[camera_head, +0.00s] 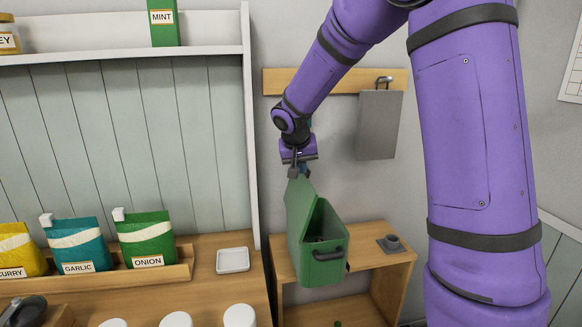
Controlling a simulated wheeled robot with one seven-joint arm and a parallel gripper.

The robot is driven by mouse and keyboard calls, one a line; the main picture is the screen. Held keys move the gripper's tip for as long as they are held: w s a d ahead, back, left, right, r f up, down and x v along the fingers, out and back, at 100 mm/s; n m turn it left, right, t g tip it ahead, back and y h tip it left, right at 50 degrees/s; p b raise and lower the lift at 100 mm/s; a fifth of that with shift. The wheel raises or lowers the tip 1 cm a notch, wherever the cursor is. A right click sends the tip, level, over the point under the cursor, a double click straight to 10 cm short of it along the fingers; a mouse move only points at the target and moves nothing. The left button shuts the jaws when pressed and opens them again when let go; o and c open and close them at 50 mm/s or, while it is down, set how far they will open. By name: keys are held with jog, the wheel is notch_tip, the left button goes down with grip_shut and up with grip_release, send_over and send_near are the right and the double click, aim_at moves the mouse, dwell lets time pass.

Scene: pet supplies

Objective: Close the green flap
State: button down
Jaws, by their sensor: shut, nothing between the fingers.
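A green box (324,268) with a dark handle on its front stands on the low wooden shelf unit at the middle of the head view. Its green flap (299,206) stands up at the box's left side, so the top is open. Some dark contents show inside but are too small to make out. My gripper (298,174) is shut and empty, pointing down at the top edge of the flap. I cannot tell whether the fingertips touch it. My purple arm reaches in from the upper right.
A small grey object (391,243) lies on the shelf unit (373,265) right of the box. A grey board (378,125) hangs on the wall behind. Left are a white dish (233,260), an onion packet (146,240), a garlic packet (79,246) and white round lids (239,316).

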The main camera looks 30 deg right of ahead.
jog(key=s+d+f+m+t+y, duration=0.1)
jog(key=s+d+f+t+y, duration=0.1)
jog(key=d+f+y, duration=0.4)
jog(key=s+d+f+m+t+y, duration=0.2)
jog(key=d+f+y, duration=0.5)
jog(key=d+f, duration=0.2)
jog(key=shift+s+d+f+t, duration=0.15)
jog(key=shift+s+f+t, duration=0.15)
jog(key=shift+f+t, duration=0.15)
dwell(0.5)
jog(key=shift+f, duration=0.1)
dwell(0.4)
